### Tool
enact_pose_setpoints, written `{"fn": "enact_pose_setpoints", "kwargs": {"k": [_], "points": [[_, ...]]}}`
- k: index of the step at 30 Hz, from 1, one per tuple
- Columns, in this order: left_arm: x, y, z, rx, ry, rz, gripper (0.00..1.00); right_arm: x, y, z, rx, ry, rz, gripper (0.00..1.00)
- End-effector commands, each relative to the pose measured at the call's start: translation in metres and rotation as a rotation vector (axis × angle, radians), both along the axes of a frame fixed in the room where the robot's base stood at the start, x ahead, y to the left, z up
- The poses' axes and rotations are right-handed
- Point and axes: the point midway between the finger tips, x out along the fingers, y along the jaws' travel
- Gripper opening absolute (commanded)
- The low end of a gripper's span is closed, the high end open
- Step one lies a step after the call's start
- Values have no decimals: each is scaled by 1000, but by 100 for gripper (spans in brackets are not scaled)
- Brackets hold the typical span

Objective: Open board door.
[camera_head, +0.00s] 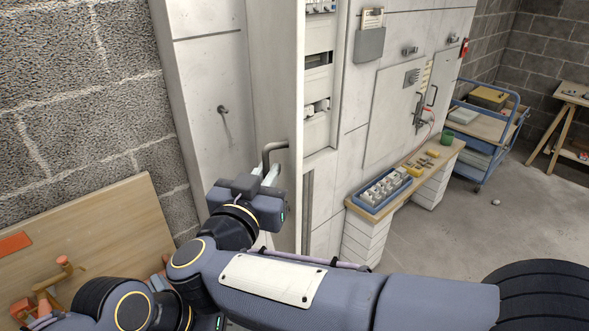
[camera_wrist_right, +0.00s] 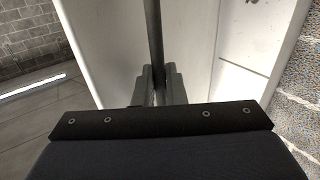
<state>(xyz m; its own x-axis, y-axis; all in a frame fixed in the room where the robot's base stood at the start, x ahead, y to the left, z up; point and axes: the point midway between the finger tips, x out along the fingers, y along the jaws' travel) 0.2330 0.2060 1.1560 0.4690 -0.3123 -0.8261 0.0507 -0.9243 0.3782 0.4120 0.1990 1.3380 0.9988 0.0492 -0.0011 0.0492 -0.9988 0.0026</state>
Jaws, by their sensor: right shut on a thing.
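The board door (camera_head: 278,90) is a tall pale panel that stands swung out from the wall, its edge towards me. Slots and modules of the board (camera_head: 318,60) show to the right of that edge. A grey bar handle (camera_head: 274,147) sits on the door's left face. My right gripper (camera_head: 269,172) is shut on this handle. In the right wrist view the dark handle bar (camera_wrist_right: 155,45) runs between the two fingers (camera_wrist_right: 156,88), in front of the pale door (camera_wrist_right: 105,50). My left gripper (camera_head: 217,322) is low at the bottom edge; its fingers are hidden.
A pale wall panel with a knob (camera_head: 223,109) is left of the door. A wooden bench (camera_head: 440,157) with a blue tray (camera_head: 372,208) stands to the right. A blue trolley (camera_head: 487,135) is farther back. A wooden board (camera_head: 120,225) leans at left.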

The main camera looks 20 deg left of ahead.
Motion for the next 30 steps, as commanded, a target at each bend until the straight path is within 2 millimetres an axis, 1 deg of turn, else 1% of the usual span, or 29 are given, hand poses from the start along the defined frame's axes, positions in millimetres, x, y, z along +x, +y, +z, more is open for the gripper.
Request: {"fn": "enact_pose_setpoints", "kwargs": {"k": [1, 5, 16, 17, 20, 30], "points": [[0, 0, 0, 0, 0, 0, 36, -1, 4, 3, 4, -6, -9, 0], [0, 0, 1, 0, 0, 0, 36, -3, 8, 4, 3, -7, -22, 0], [0, 0, 1, 0, 0, 0, 36, -3, 9, 5, 5, -10, -27, 0], [0, 0, 1, 0, 0, 0, 36, -3, 9, 5, 6, -10, -27, 12], [0, 0, 1, 0, 0, 0, 36, -3, 9, 5, 5, -9, -27, 25], [0, 0, 0, 0, 0, 0, 36, -3, 9, 2, 3, -4, -25, 26]]}}
